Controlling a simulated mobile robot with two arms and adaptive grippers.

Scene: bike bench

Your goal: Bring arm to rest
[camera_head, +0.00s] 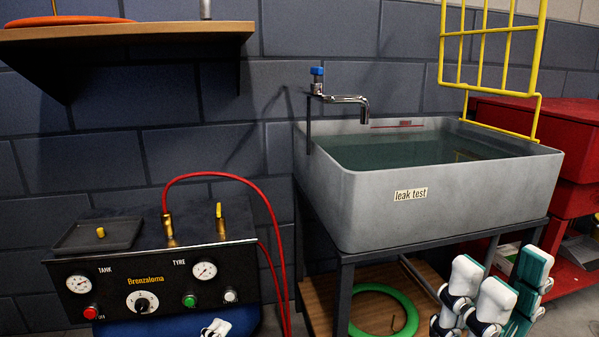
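My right gripper (506,278) is in the lower right corner, in front of the sink stand. Its white and teal fingers point up and stand apart, with nothing between them. Its lower part is cut off by the bottom edge. A small white and dark part at the bottom edge, in front of the compressor, looks like the tip of my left gripper (215,328). Too little of it shows to tell its opening.
A grey leak test sink (375,212) with water and a tap (350,99) stands on a dark frame. A green ring (407,312) lies below. The compressor panel (150,285) with a red hose (268,205) is left. A wooden shelf (190,29), yellow rack (538,85) and red cabinet (575,180) flank it.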

